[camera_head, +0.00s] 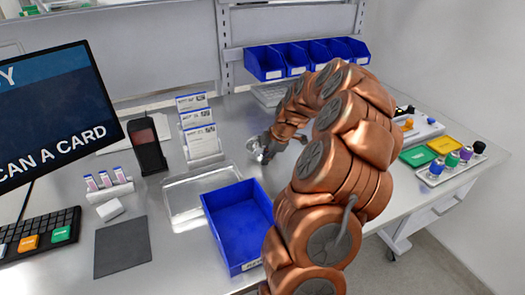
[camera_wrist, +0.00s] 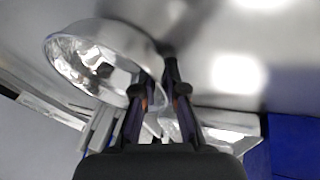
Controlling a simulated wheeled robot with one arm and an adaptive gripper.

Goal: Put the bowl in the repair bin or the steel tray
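The bowl is a shiny silver metal one; it shows in the wrist view (camera_wrist: 88,62), tilted, with its opening toward the lower left. My gripper (camera_wrist: 157,80) has its two dark fingers on either side of the bowl's near wall and appears shut on it. In the head view the bowl (camera_head: 255,151) is a small shiny shape at the tip of my gripper (camera_head: 266,144), beyond the trays. The steel tray (camera_head: 173,206) is shallow, clear-looking and empty, left of my arm. The blue bin (camera_head: 211,225), empty, stands beside it; its front label is partly hidden by my arm.
Card holders (camera_head: 200,128) and a dark card reader (camera_head: 149,148) stand behind the tray. A monitor (camera_head: 60,110) and a keyboard (camera_head: 40,232) are at left. Small blue bins (camera_head: 265,64) line the back. A dark mat (camera_head: 122,246) lies at front left.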

